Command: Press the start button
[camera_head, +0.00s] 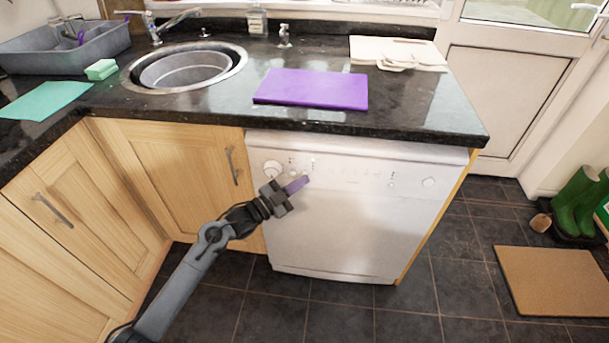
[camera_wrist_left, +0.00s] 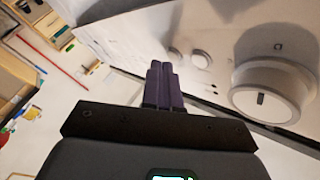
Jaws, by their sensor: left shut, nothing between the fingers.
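The white dishwasher (camera_head: 350,235) stands under the counter, with its control panel along the top of the front. A large round knob (camera_head: 272,168) is at the panel's left; it also shows in the left wrist view (camera_wrist_left: 270,92). In the wrist view a round button (camera_wrist_left: 201,60) and another round button (camera_wrist_left: 174,54) sit beyond the knob. No readable label tells which is the start button. My left gripper (camera_head: 304,181) is shut and empty, its purple fingers (camera_wrist_left: 160,70) pointing at the panel near these buttons. Contact cannot be told. My right gripper is out of view.
The dark counter edge (camera_head: 360,128) overhangs the panel. On the counter are a purple board (camera_head: 312,88), a sink (camera_head: 185,68) and a teal mat (camera_head: 45,100). Wooden cupboard doors (camera_head: 175,165) stand left of the dishwasher. The tiled floor (camera_head: 440,270) in front is clear.

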